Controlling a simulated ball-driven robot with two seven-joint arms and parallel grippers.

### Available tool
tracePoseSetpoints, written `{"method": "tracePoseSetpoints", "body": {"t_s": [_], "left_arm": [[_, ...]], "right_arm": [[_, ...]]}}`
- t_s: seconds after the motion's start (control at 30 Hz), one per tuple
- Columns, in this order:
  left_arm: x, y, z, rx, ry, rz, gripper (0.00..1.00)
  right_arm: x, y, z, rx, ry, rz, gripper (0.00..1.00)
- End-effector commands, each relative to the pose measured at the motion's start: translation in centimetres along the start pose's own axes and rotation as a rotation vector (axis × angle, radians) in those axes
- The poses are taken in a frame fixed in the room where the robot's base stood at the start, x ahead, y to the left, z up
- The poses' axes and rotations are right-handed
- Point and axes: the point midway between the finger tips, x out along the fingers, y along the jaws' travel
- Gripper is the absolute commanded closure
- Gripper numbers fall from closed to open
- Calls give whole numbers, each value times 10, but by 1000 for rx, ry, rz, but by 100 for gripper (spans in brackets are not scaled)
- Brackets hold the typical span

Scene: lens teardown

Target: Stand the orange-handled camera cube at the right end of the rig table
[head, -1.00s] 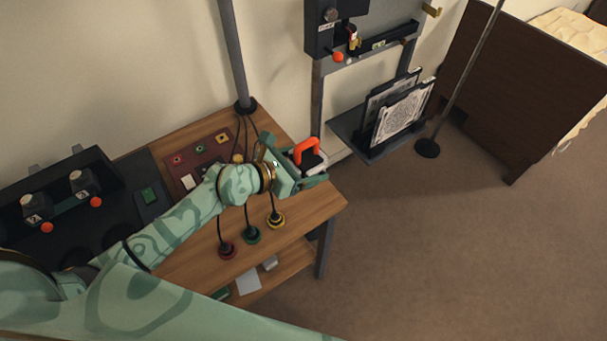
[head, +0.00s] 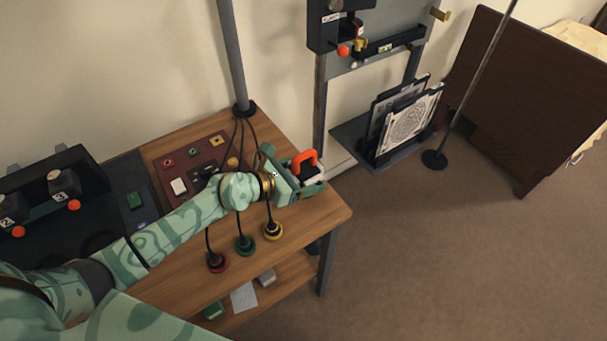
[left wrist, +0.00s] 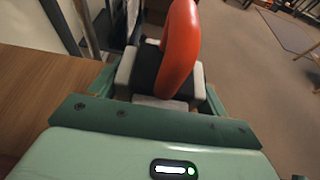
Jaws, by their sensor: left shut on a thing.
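The camera cube is a small white and black block (head: 313,175) with an orange loop handle (head: 303,161) on top. My left gripper (head: 308,188) is shut on it, with a finger on each side, at the right end of the wooden rig table (head: 320,212). In the left wrist view the orange handle (left wrist: 180,50) stands up over the black top, between the green fingers. The cube looks upright. I cannot tell whether its underside touches the table top. My right gripper is not in view.
Red, green and yellow round plugs (head: 245,244) with cables lie on the table. A maroon panel (head: 200,163) with buttons sits behind my arm. A dark pole (head: 234,60) rises at the back. A rack of patterned boards (head: 405,125) stands beyond the right end.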

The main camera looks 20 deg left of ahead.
Motion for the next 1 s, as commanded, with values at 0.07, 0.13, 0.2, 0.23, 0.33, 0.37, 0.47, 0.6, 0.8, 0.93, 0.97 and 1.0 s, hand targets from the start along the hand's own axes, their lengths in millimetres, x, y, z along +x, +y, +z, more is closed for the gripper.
{"method": "tracePoseSetpoints", "body": {"t_s": [0.07,0.13,0.2,0.23,0.33,0.37,0.47,0.6,0.8,0.93,0.97,1.0], "left_arm": [[1,0,-2,1,-2,1,65],[1,0,-2,0,1,0,4],[1,0,-2,0,1,0,2],[1,0,-2,0,1,0,2],[1,0,-2,0,1,0,2],[1,0,-2,0,0,0,2],[0,0,1,0,-1,0,2],[-19,0,2,2,2,1,2],[-67,0,3,3,3,0,2],[-94,-1,2,1,3,-1,2],[-100,0,1,2,3,0,2],[-105,0,0,0,3,0,2]], "right_arm": [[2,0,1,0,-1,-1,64],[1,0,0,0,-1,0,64],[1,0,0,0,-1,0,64],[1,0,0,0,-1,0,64],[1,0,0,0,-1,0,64],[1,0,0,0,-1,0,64],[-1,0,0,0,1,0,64],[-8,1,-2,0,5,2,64],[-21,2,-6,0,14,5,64],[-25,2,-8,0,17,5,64],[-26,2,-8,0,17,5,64],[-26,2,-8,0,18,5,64]]}}
